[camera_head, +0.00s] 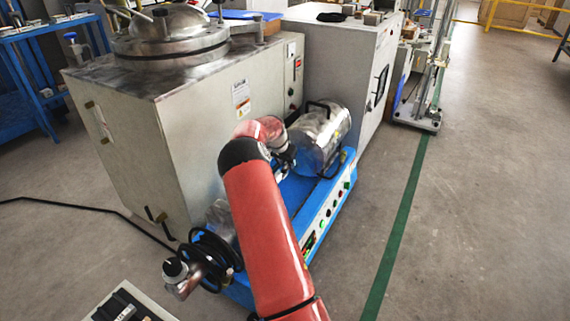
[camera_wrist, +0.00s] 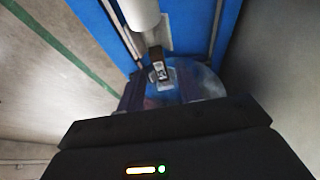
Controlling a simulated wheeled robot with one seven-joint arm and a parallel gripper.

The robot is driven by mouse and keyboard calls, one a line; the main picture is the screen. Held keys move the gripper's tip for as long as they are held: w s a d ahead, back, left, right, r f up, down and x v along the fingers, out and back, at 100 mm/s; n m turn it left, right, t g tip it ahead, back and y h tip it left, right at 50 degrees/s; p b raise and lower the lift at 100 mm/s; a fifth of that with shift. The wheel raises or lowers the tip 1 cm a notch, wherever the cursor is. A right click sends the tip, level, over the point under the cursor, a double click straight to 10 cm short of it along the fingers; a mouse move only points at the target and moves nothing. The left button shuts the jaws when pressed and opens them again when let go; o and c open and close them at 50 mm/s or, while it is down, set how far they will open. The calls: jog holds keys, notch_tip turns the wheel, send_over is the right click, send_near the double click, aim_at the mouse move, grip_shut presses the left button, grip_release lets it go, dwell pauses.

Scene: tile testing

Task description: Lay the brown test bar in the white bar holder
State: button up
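I cannot make out the brown test bar or the white bar holder for certain in either view. My red arm reaches from the bottom of the head view over a blue-based machine (camera_head: 326,205). My gripper's black housing (camera_wrist: 165,140) fills the bottom of the wrist view, with a small lit indicator. Beyond the housing, the wrist view shows a white cylinder (camera_wrist: 139,14) and a small dark and metal fitting (camera_wrist: 158,68) over the blue base.
A silver drum (camera_head: 318,138) sits on the blue machine. A large grey cabinet (camera_head: 190,125) stands to its left and another (camera_head: 335,60) behind. Black cable (camera_head: 212,255) loops near my arm. A pale box (camera_head: 128,303) is at lower left. Open floor lies right.

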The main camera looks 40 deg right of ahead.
jog(key=s+a+r+n+t+y, duration=0.1)
jog(key=s+a+r, duration=0.4)
jog(key=a+r, duration=0.45)
jog(key=s+a+r+n+t+y, duration=0.15)
jog(key=s+a+r, duration=0.25)
jog(key=a+r, duration=0.55)
jog(key=s+a+r+n+y, duration=0.2)
jog(key=s+a+r+n, duration=0.2)
jog(key=s+a+r, duration=0.45)
jog(key=s+a+f+n, duration=0.1)
jog(key=s+a+n, duration=0.2)
jog(key=s+a, duration=0.3)
jog(key=s+a+f+n+t, duration=0.1)
jog(key=s+a+n, duration=0.3)
jog(key=s, duration=1)
jog(key=shift+a+p, duration=0.35)
jog(key=shift+a, duration=0.9)
jog(key=shift+s, duration=0.1)
